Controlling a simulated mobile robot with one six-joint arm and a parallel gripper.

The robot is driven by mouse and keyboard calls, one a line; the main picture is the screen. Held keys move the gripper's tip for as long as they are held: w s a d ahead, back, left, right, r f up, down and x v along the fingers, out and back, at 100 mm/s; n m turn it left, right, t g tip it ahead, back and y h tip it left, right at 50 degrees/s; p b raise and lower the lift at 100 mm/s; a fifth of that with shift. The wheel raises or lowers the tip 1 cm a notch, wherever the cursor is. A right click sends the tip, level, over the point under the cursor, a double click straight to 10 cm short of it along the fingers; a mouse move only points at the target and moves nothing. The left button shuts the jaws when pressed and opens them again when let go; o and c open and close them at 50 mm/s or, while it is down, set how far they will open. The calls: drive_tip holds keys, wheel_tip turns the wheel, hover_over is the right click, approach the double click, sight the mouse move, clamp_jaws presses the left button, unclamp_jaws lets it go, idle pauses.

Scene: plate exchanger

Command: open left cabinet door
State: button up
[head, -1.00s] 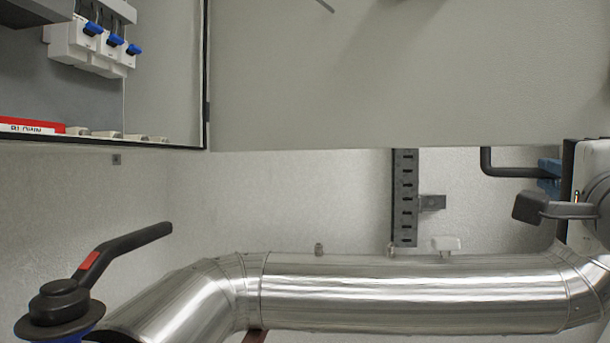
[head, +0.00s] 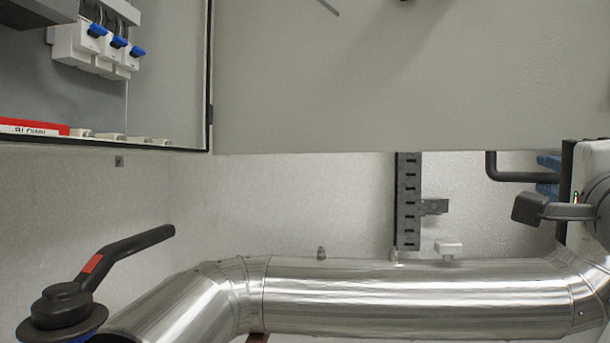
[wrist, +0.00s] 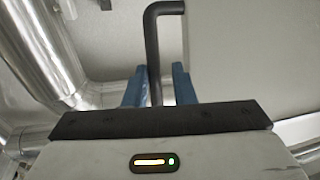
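The grey cabinet door (head: 400,85) stands swung open, hinged at the left beside the open cabinet (head: 168,60). It also fills the upper right of the wrist view (wrist: 250,55). A black bent handle (head: 518,177) shows below the door's lower edge; its upper end is hidden behind the door. In the wrist view, the handle (wrist: 153,55) runs between the blue fingers of my gripper (wrist: 159,88) and bends right toward the door. The fingers look apart, with a gap on the handle's right side. The head view shows my gripper (head: 548,176) at the right, partly hidden.
Blue-switched breakers (head: 100,48) and a red label (head: 35,128) are in the cabinet. A shiny metal pipe (head: 410,297) crosses below the door. A black valve lever (head: 125,246) stands at lower left. A slotted rail (head: 407,205) is on the pale wall.

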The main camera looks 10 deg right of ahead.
drive_tip(key=shift+s, duration=0.1)
drive_tip(key=v, duration=0.7)
drive_tip(key=shift+s+a, duration=0.2)
drive_tip(key=shift+f, duration=0.1)
idle(0.6)
